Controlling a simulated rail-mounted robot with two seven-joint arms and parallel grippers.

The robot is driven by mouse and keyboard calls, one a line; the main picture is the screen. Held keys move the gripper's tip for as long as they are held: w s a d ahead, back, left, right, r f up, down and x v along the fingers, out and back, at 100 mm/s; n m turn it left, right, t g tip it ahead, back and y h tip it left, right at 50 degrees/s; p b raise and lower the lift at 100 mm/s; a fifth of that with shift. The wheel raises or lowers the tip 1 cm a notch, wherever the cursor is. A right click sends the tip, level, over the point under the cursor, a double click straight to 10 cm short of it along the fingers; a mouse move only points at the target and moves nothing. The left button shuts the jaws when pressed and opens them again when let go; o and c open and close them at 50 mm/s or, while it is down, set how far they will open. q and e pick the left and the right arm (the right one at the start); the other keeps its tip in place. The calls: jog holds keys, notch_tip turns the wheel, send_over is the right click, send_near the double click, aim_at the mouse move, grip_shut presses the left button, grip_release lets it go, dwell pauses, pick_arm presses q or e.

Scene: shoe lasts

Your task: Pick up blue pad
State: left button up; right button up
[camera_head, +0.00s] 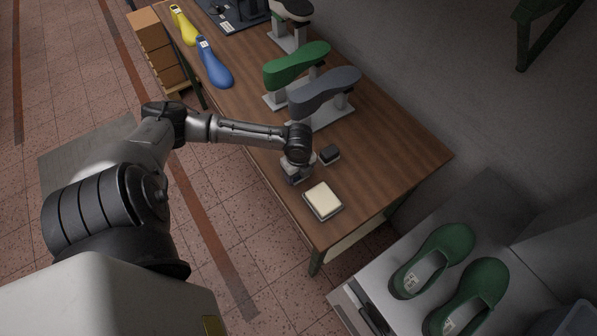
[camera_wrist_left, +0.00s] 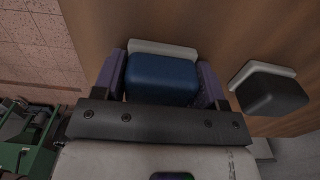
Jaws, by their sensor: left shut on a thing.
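The blue pad (camera_wrist_left: 162,77) sits between the fingers of my left gripper (camera_wrist_left: 162,85) in the left wrist view, with a white layer along its far side. The gripper is shut on it. In the head view my left gripper (camera_head: 297,174) is over the table near its front edge, and the pad is hidden there by the gripper and wrist. I cannot tell whether the pad is clear of the table. My right gripper is not in view.
A dark pad (camera_head: 328,154) lies right beside the gripper. A cream pad on a tray (camera_head: 322,201) is nearer the table corner. Green (camera_head: 297,65) and grey (camera_head: 324,91) lasts stand behind on supports. Blue (camera_head: 213,63) and yellow (camera_head: 183,26) lasts lie farther left. Green shoes (camera_head: 433,260) rest at lower right.

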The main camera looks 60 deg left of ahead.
pick_arm(q)
jog(key=shift+c, duration=0.8)
jog(key=shift+r, duration=0.5)
notch_tip(320, 180, up, 4)
jog(key=shift+f+p, duration=0.25)
jog(key=shift+p, duration=0.25)
jog(key=w+d+r, duration=0.6)
jog(key=w+d, duration=0.1)
jog(key=d, duration=0.2)
jog(key=shift+d+r+p, duration=0.2)
jog(key=shift+r+p, duration=0.05)
jog(key=shift+p, duration=0.15)
